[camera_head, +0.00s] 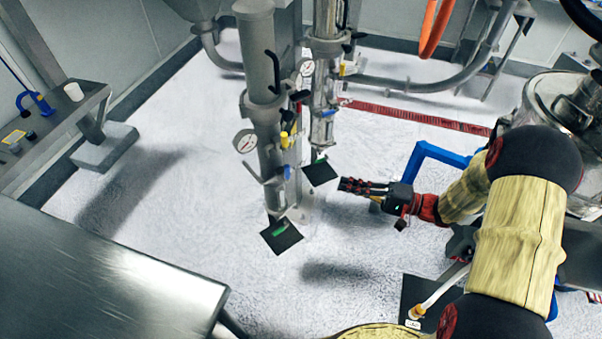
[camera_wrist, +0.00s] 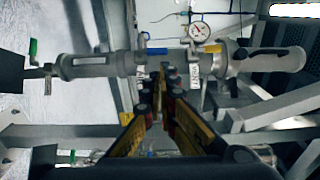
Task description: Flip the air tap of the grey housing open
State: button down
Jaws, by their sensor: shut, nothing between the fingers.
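The grey housing (camera_head: 265,100) stands upright left of centre in the head view, with a round gauge (camera_head: 246,141). It carries a yellow-handled tap (camera_head: 284,139), a blue-handled tap (camera_head: 287,172) and a green-handled tap (camera_head: 280,228) near its foot. In the wrist view a grey housing (camera_wrist: 95,66) lies sideways, with a blue handle (camera_wrist: 156,51), a yellow handle (camera_wrist: 212,54) and a green handle (camera_wrist: 33,47). My gripper (camera_head: 345,185) is shut and empty, pointing left, to the right of the housing and apart from it.
A second, clear column (camera_head: 325,90) with similar taps stands right behind the grey housing. Black plates (camera_head: 281,236) sit under the columns. A blue frame (camera_head: 430,155) is just behind my gripper. A steel table (camera_head: 100,280) fills the lower left. The floor between is clear.

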aim_at(287, 172)
jog(key=b+x, duration=0.3)
jog(key=x, duration=1.1)
jog(key=shift+d, duration=0.1)
